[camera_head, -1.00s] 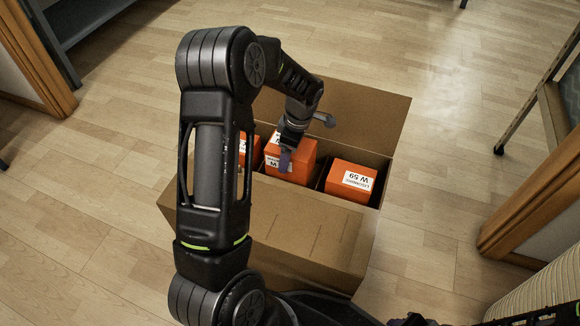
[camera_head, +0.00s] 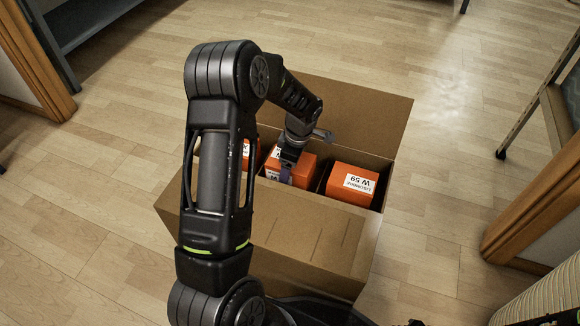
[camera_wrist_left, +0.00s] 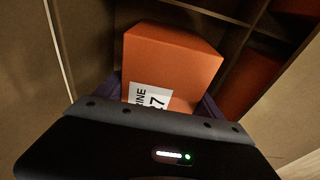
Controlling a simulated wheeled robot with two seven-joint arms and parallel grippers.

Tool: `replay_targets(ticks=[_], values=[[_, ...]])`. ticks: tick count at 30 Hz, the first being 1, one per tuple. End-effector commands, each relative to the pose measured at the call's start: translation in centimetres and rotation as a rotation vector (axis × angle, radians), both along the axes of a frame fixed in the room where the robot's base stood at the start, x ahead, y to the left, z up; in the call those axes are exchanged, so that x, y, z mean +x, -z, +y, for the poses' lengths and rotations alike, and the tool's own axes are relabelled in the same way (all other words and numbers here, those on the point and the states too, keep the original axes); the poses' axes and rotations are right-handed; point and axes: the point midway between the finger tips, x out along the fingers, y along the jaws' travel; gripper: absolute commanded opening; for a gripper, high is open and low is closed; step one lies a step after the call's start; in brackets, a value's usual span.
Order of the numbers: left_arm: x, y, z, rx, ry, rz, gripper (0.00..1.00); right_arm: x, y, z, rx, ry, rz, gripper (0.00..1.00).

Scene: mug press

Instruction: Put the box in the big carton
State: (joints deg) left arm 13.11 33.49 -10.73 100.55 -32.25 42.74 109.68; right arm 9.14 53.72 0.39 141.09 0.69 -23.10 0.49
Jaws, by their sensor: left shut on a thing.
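The big carton (camera_head: 290,232) stands open on the floor, with its back flap raised. My left gripper (camera_head: 287,172) is inside its middle compartment, shut on an orange box (camera_head: 303,168) with a white label. The held box's top sits about level with the box in the right compartment. In the left wrist view the held box (camera_wrist_left: 170,60) is between the fingers, with carton dividers (camera_wrist_left: 236,40) beyond it. Whether its underside touches the carton floor is hidden. My right gripper is not in view.
Another orange box (camera_head: 350,184) is in the right compartment, and one (camera_head: 246,150) shows at the left, partly behind my arm. A metal-legged table (camera_head: 535,95) and a wooden post (camera_head: 530,215) are at the right. The floor behind the carton is clear.

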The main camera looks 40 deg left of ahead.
Motion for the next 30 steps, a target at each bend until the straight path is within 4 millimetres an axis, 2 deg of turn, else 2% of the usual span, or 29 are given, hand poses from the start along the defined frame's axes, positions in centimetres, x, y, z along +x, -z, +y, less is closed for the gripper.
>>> replay_targets(ticks=[1,2,9,17,21,26,30], values=[[0.0,0.3,0.0,0.000,0.001,-0.001,0.22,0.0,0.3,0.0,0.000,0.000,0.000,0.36],[0.0,0.2,0.0,0.000,0.000,0.000,0.81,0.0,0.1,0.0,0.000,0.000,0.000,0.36],[0.0,0.2,0.0,0.000,0.000,0.001,1.00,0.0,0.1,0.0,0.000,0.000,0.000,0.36],[0.0,0.1,0.0,0.000,0.000,0.000,1.00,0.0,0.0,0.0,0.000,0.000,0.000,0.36],[0.0,-0.7,-0.1,0.000,0.000,-0.001,1.00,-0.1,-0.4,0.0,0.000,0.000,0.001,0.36],[0.2,-3.1,-0.4,0.001,0.000,-0.002,1.00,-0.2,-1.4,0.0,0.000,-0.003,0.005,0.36],[0.3,-6.0,-0.8,0.001,0.000,-0.003,1.00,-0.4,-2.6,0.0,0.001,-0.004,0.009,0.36]])
